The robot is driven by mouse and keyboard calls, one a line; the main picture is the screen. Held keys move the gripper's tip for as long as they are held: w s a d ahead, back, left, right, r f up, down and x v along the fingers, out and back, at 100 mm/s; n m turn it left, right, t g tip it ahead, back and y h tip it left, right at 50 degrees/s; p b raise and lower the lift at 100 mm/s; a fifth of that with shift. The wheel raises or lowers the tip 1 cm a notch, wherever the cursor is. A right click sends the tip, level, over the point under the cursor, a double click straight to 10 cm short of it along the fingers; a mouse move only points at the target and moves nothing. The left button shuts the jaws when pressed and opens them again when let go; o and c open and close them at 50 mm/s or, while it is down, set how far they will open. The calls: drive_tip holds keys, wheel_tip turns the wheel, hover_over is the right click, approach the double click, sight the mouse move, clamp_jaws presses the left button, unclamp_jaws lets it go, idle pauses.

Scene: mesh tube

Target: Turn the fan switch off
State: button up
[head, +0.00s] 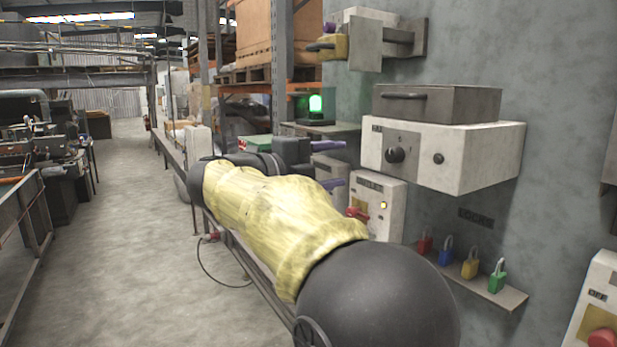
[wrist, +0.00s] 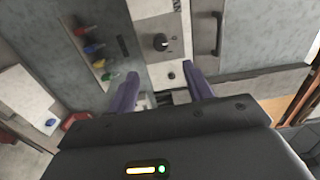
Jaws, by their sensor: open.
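The fan switch is a round black knob (head: 395,155) on the front of a white wall box (head: 480,160) right of the middle in the head view. In the wrist view the knob (wrist: 160,42) shows beside dark lettering, only partly readable, ahead of my fingers. Its exact setting is too small to tell. My gripper (head: 334,165) has two purple fingers, spread apart and empty, left of the box in the head view. In the wrist view my gripper (wrist: 163,74) points toward the box, with the knob beyond the gap between its fingertips. The fingers appear apart from the knob.
A shelf (head: 510,297) with several coloured padlocks sits below the box. A lower white box (head: 375,190) has a red handle (head: 357,214). A white box with a red button (head: 602,338) is at bottom right.

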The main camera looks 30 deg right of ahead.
drive_tip(key=a, duration=0.4)
drive_tip(key=shift+s+a+b, duration=0.15)
drive_tip(key=shift+a+b, duration=0.15)
drive_tip(key=shift+b, duration=0.05)
